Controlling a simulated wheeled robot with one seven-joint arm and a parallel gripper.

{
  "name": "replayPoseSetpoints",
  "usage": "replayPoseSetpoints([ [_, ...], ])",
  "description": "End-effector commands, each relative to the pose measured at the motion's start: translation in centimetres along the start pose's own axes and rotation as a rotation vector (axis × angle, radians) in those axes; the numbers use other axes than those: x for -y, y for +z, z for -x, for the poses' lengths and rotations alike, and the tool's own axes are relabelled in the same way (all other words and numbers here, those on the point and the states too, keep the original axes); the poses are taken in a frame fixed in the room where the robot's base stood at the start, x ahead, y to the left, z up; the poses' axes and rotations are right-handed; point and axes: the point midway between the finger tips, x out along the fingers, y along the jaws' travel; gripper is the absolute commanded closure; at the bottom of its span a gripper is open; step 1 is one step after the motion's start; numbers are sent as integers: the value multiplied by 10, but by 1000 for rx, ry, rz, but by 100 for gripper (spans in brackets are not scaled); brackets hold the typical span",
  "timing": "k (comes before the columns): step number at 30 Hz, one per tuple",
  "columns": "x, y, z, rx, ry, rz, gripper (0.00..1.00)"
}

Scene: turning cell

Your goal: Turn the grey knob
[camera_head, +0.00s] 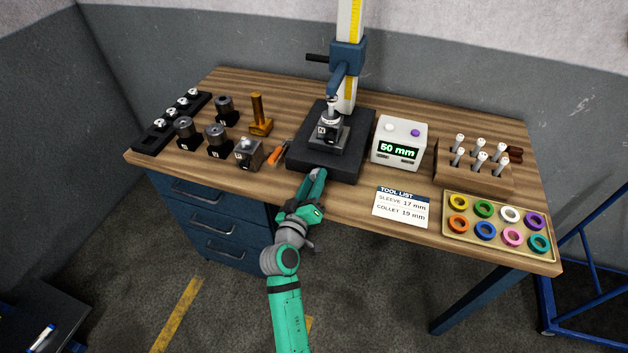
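A white readout box (399,146) stands on the bench right of the press, its green display reading 50 mm. A pale grey or white knob (390,127) sits on its top at the left, and a purple knob (415,132) at the right. A grey block (245,154) left of the press also has a small pale round part on top; its kind is unclear. My teal gripper (318,172) is over the front edge of the press base, left of the readout box and apart from it. Its finger gap is too small to make out.
The press (347,60) rises behind my gripper from a dark base (310,155). An orange-handled tool (277,155) lies left of it. A tool list card (401,222), a ring tray (448,230) and a wooden pin rack (450,177) occupy the right side.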

Motion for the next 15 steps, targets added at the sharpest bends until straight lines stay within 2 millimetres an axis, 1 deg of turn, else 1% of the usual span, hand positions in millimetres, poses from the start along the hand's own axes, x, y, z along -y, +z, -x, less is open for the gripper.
replayPoseSetpoints([
  [1, 1, 0, 0, -1, -2, -1, 58],
  [2, 0, 0, 0, -1, -1, -1, 51],
  [15, -2, 6, -2, 9, 3, 0, 51],
])
